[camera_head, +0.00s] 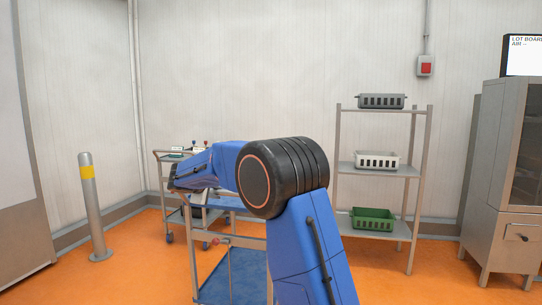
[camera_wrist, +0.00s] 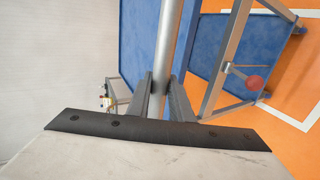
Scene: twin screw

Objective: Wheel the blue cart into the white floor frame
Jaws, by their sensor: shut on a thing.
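The blue cart has a grey metal frame and blue shelves; its lower shelf (camera_head: 235,275) shows in the head view, partly hidden behind my arm. In the wrist view its upper blue surface (camera_wrist: 197,45) and grey handle bar (camera_wrist: 168,45) are close. My gripper (camera_wrist: 160,88) is shut on this bar, one finger on each side. White lines of the floor frame (camera_wrist: 286,112) show on the orange floor at the right of the wrist view, beside the cart; the whole frame is not visible.
A second grey cart (camera_head: 168,192) with small items stands behind at the left. A bollard (camera_head: 92,205) with a yellow band stands left. A shelf rack (camera_head: 380,172) with baskets and a grey cabinet (camera_head: 492,165) stand right. Orange floor is open between bollard and cart.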

